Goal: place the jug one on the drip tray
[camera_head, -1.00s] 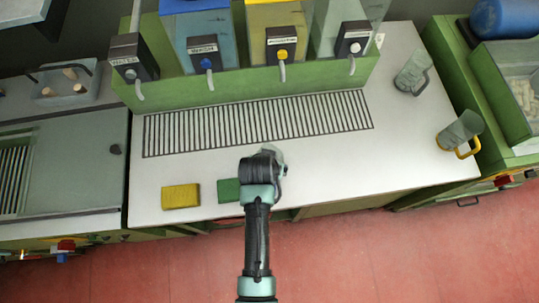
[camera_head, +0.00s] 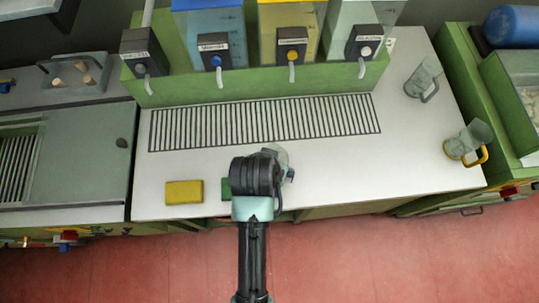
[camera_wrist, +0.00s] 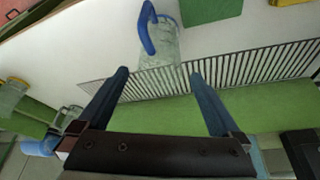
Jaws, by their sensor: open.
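A clear jug with a blue handle (camera_wrist: 168,42) stands on the white counter by the drip tray in the wrist view. In the head view it is mostly hidden behind my gripper, with a bit of blue handle (camera_head: 290,173) showing. My gripper (camera_wrist: 159,76) is open, its two fingers pointing toward this jug, with nothing held. The slatted drip tray (camera_head: 265,120) lies empty along the counter, under the taps. A jug with a grey handle (camera_head: 423,78) and a jug with a yellow handle (camera_head: 467,139) stand at the counter's right. Which one is jug one cannot be told.
A yellow sponge (camera_head: 184,192) and a partly hidden green sponge (camera_head: 226,188) lie near the front edge. Dispensers with taps (camera_head: 215,62) stand behind the drip tray.

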